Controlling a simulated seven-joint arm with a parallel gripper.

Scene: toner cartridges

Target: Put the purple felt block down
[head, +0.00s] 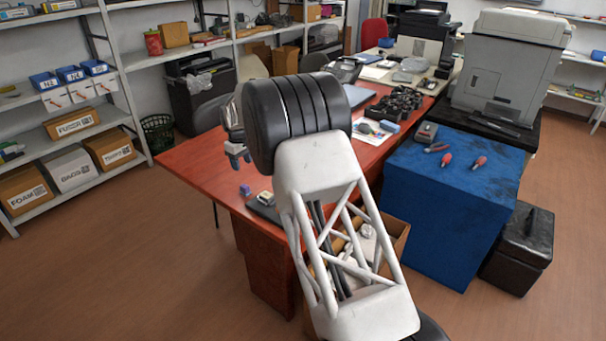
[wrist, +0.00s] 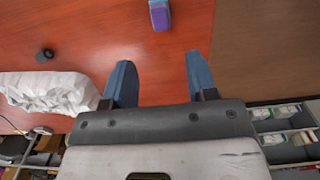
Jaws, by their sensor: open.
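The purple felt block (head: 245,190) lies on the red-brown desk (head: 195,160), close to its front left edge. In the wrist view the block (wrist: 159,15) shows at the top, beyond my fingertips and roughly in line with the space between them. My gripper (head: 237,155) is above the left end of the desk, partly hidden by my own arm in the head view. In the wrist view my gripper (wrist: 158,68) has its two blue fingers wide apart, with only bare desk between them. The block is apart from both fingers.
The desk edge runs close to the right finger, with floor (wrist: 250,50) beyond it. A white crumpled item (wrist: 50,92) and a small dark object (wrist: 45,55) lie to the left. A small pale object (head: 265,198) sits near the block. A blue-covered table (head: 440,200) stands right.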

